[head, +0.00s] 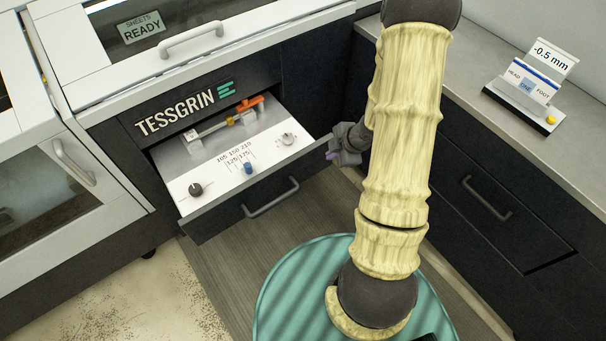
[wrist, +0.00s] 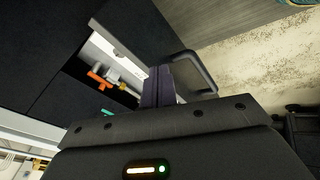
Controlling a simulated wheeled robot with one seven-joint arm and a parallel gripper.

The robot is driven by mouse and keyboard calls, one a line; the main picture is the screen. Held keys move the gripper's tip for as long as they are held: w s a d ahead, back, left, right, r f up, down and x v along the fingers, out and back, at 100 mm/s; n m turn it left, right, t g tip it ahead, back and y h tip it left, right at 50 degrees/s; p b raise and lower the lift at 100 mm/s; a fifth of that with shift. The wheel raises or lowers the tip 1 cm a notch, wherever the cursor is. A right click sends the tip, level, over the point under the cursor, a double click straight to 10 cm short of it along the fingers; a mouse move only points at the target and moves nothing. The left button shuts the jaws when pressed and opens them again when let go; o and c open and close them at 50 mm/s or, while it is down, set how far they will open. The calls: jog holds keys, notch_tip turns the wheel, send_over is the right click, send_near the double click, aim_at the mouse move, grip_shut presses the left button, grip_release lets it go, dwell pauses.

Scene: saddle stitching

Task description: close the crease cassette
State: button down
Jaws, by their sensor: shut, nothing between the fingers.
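The crease cassette (head: 240,208) is a drawer pulled out from the dark machine front under the TESSGRIN label. Its dark front panel carries a grey bar handle (head: 271,198). Its white top plate bears a scale, knobs and an orange lever (head: 249,103). My gripper (head: 333,152) is at the right end of the cassette's front panel; I cannot tell whether it touches. In the wrist view the fingers (wrist: 158,86) are together and empty, overlapping the drawer's front near the handle (wrist: 196,72). The fingers hide part of the panel there.
A white-topped machine (head: 250,25) stands above the cassette. On the right is a grey counter (head: 480,60) with a -0.5 mm sign stand (head: 530,90) and dark drawers (head: 485,195) below. Open floor (head: 220,270) lies in front of the cassette.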

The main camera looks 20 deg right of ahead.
jog(key=s+f+n+y, duration=0.1)
jog(key=f+n+y, duration=0.1)
jog(key=f, duration=0.1)
jog(key=s+a+f+n+y, duration=0.1)
jog(key=f, duration=0.1)
jog(key=shift+s+a+n+g, duration=0.1)
jog(key=shift+s+n+g, duration=0.2)
jog(key=shift+s+n, duration=0.1)
jog(key=shift+w+f, duration=0.1)
send_near(294, 176)
notch_tip(294, 176, down, 4)
jog(key=a, duration=0.2)
jog(key=shift+w+a+f, duration=0.15)
jog(key=shift+w+a, duration=0.05)
jog(key=shift+w, duration=0.55)
jog(key=shift+w, duration=0.1)
